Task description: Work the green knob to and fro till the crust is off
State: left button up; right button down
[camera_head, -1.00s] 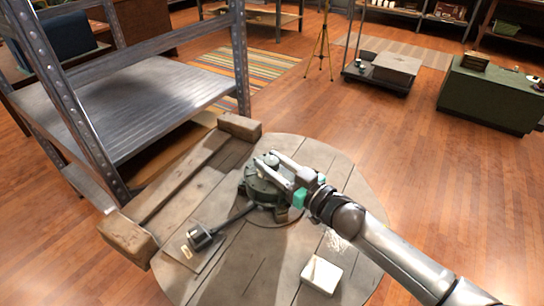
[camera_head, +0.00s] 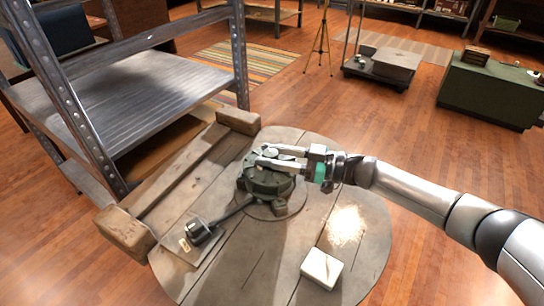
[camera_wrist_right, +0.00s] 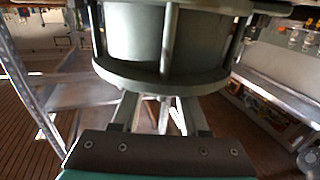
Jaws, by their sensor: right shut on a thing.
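A dark green round device (camera_head: 266,183) stands on the wooden round tabletop (camera_head: 240,262), with a small round knob (camera_head: 271,152) on top. A bar runs from the device to a dark block at its lower left. My right gripper (camera_head: 266,158) comes in from the right and is shut on the knob, its two fingers on either side. In the right wrist view, a ribbed grey-green cylinder (camera_wrist_right: 135,35) fills the top, above the gripper fingers (camera_wrist_right: 160,115). No crust can be made out on the knob. My left gripper is out of view.
A dark block (camera_head: 198,232) and a white block (camera_head: 322,268) sit on the tabletop. A pale patch (camera_head: 344,225) lies right of the device. A wooden beam frame (camera_head: 172,186) and a metal shelf (camera_head: 150,85) stand to the left. The wooden floor at right is open.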

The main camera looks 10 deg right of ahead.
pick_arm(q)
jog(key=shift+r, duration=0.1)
pick_arm(e)
jog(key=shift+a, duration=0.1)
jog(key=shift+c, duration=2.1)
grip_release()
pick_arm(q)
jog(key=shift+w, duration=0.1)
pick_arm(e)
jog(key=shift+d, duration=0.2)
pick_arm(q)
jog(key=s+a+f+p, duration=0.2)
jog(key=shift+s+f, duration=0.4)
pick_arm(e)
jog(key=v, duration=1.4)
jog(key=shift+s+d, duration=0.25)
jog(key=shift+d, duration=0.1)
